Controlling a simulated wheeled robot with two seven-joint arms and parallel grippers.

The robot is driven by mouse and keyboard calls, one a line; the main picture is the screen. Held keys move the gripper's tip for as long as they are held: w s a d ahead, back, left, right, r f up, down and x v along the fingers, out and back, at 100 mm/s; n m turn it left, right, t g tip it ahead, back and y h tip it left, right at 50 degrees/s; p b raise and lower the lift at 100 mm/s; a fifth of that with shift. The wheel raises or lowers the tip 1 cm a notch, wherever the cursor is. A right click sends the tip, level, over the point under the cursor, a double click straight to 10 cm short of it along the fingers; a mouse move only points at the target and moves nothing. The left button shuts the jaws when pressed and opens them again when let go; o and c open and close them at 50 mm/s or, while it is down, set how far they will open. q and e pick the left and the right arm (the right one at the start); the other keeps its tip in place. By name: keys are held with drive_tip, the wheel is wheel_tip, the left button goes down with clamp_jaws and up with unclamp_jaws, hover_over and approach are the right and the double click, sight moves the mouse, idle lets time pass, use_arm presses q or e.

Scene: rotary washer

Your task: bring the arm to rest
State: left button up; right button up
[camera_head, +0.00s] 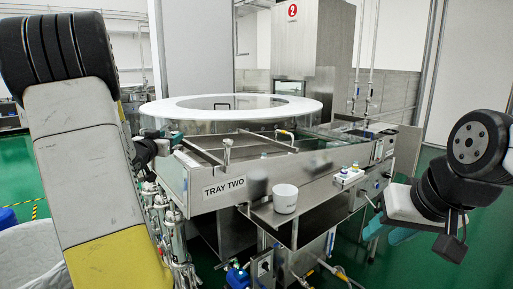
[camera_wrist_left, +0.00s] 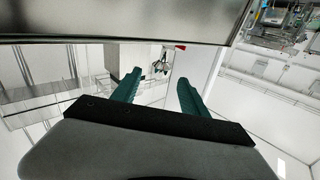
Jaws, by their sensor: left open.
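My left arm fills the left side of the head view. Its gripper (camera_head: 160,143) is beside the left end of the steel washer, by the TRAY TWO panel, and partly hidden by the arm. In the left wrist view its two teal fingers (camera_wrist_left: 158,88) stand apart with nothing between them. My right gripper (camera_head: 387,231) hangs at the right of the head view, out to the right of the washer. Its teal fingers are apart, and I see nothing held between them.
The rotary washer has a white ring top (camera_head: 230,104) and a TRAY TWO panel (camera_head: 224,187). A white cup (camera_head: 285,198) stands on its front shelf. A steel edge (camera_wrist_left: 120,22) crosses the top of the left wrist view. Green floor is open at the right.

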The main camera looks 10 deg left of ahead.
use_arm(q)
drive_tip(key=shift+n+g+y, duration=0.5)
drive_tip(key=shift+g+y, duration=0.2)
drive_tip(key=shift+g, duration=0.2)
drive_tip(key=d, duration=0.1)
drive_tip(key=d+r, duration=0.1)
drive_tip(key=d, duration=0.1)
drive_tip(key=s+d+r, duration=0.1)
drive_tip(key=shift+s+d, duration=0.1)
drive_tip(key=shift+d, duration=0.3)
drive_tip(key=s+d+g, duration=0.1)
drive_tip(key=d, duration=0.1)
drive_tip(key=s+d, duration=0.2)
drive_tip(key=s+d+g, duration=0.1)
drive_tip(key=d, duration=0.1)
drive_tip(key=shift+s+d+f+n+g, duration=0.1)
drive_tip(key=shift+s+d+n+g, duration=0.2)
drive_tip(key=shift+d+n, duration=0.1)
drive_tip(key=s+d+f+m+g+h, duration=0.1)
drive_tip(key=s+d+f+g+h, duration=0.1)
drive_tip(key=s+d, duration=0.8)
drive_tip(key=s+d+f+m+g+h, duration=0.1)
drive_tip(key=s+d+f+g+h, duration=0.1)
drive_tip(key=s+d+f+g, duration=0.3)
drive_tip(key=s+d+f, duration=0.1)
drive_tip(key=s+d, duration=0.3)
drive_tip(key=s, duration=0.5)
drive_tip(key=shift+d+f+h, duration=0.15)
drive_tip(key=shift+d+h, duration=0.25)
